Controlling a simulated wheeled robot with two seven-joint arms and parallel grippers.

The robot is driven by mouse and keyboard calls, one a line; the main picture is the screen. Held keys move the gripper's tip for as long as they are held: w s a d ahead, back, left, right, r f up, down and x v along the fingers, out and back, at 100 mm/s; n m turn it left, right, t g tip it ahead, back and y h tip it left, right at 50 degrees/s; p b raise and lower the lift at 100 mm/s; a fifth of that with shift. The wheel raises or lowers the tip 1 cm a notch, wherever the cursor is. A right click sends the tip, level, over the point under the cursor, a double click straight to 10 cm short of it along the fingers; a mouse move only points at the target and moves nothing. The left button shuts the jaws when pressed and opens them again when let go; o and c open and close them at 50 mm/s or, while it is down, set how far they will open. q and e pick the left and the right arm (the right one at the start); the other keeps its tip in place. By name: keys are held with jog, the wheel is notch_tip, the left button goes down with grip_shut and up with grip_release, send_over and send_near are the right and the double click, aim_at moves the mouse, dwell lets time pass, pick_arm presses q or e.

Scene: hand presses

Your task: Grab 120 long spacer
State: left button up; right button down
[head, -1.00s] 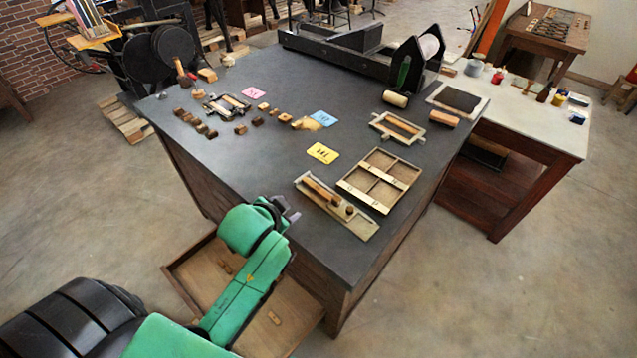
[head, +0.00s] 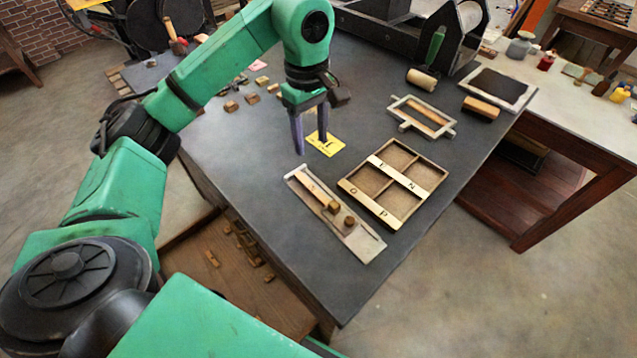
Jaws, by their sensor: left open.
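My left gripper (head: 311,146) is open and empty, pointing down over the table, in front of the yellow card (head: 335,146). Its two dark fingers stand apart. A long wooden strip (head: 314,188) lies along a flat metal-coloured tray (head: 358,241) just below the gripper in the picture, with small wooden blocks (head: 334,207) near its lower end. I cannot read a 120 on any piece. An open drawer (head: 290,305) under the table holds several small wooden pieces (head: 248,243). My right gripper is out of view.
A four-compartment wooden case (head: 393,185) with lettered strips stands right of the tray. A small metal frame (head: 421,117), a roller (head: 422,80) and a black press (head: 455,40) are farther back. Several wooden blocks (head: 231,106) lie behind my arm. The dark tabletop (head: 245,160) is partly clear.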

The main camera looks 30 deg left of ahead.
pick_arm(q)
send_over(308, 186)
notch_tip(308, 186, down, 4)
jog(key=f, duration=0.1)
jog(key=f+p, duration=0.4)
jog(key=f, duration=0.4)
jog(key=shift+w, duration=0.2)
jog(key=shift+f, duration=0.4)
jog(key=shift+s+f, duration=0.1)
jog(key=shift+s, duration=0.05)
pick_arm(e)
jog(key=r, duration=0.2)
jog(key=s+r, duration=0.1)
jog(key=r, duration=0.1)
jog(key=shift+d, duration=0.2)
